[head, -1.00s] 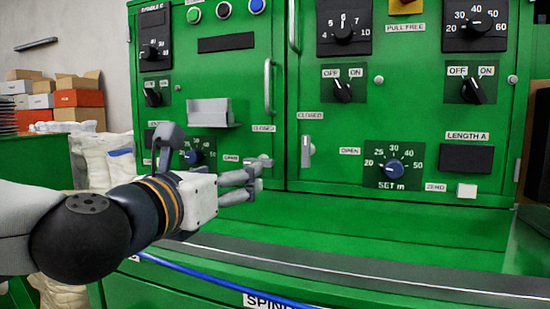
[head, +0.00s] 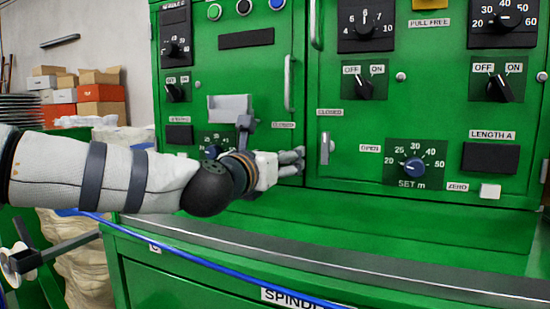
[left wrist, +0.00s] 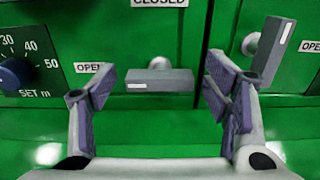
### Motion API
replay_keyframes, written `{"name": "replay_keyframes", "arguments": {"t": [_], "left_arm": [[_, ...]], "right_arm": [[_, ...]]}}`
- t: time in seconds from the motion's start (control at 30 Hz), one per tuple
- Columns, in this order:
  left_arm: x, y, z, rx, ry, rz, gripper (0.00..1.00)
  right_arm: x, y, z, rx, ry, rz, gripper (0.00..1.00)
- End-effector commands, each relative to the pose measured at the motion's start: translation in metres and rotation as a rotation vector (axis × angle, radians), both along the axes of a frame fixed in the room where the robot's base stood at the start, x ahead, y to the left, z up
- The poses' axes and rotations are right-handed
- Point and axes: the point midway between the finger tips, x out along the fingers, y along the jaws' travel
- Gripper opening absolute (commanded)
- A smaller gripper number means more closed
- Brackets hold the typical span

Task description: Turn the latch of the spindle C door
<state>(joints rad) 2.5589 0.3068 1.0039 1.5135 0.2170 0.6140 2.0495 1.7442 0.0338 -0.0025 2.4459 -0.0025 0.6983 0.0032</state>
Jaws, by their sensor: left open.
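The latch of the left door is a grey bar lying horizontal on a round pivot, seen in the left wrist view (left wrist: 150,82). A CLOSED label is above it and an OPEN label to its left. My left gripper (left wrist: 160,75) is open, one finger on each side of the bar, with a small gap visible at both ends. In the head view, my left gripper (head: 292,163) is at the lower right of the left door (head: 262,90) and hides this latch. The right door's latch stands upright (head: 325,148) and also shows in the left wrist view (left wrist: 272,48). No right gripper is visible.
A vertical door handle (head: 288,83) is above my left gripper. A SET m dial (head: 414,168) is on the right door. A green ledge with a grey edge (head: 330,258) runs below the doors. A blue cable (head: 215,268) runs along the front.

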Motion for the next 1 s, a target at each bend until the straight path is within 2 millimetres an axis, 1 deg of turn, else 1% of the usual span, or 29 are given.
{"name": "replay_keyframes", "arguments": {"t": [0.03, 0.23, 0.47, 0.67, 1.0], "left_arm": [[0.000, 0.000, 0.000, 0.000, 0.000, 0.000, 0.68], [0.000, 0.000, 0.000, 0.000, 0.000, 0.000, 0.22], [0.000, 0.000, 0.000, 0.008, -0.003, 0.000, 0.22], [-0.001, 0.000, 0.001, 0.069, -0.030, 0.001, 0.22], [-0.002, -0.001, 0.003, 0.327, -0.137, 0.000, 0.22]], "right_arm": [[0.000, 0.000, 0.000, 0.000, 0.000, 0.000, 0.00], [0.000, 0.000, 0.000, 0.000, 0.000, 0.000, 0.00], [0.000, 0.000, 0.000, 0.000, -0.001, 0.000, 0.00], [0.003, 0.000, 0.003, 0.000, -0.009, 0.000, 0.00], [0.012, 0.000, 0.013, 0.000, -0.037, -0.001, 0.00]]}}
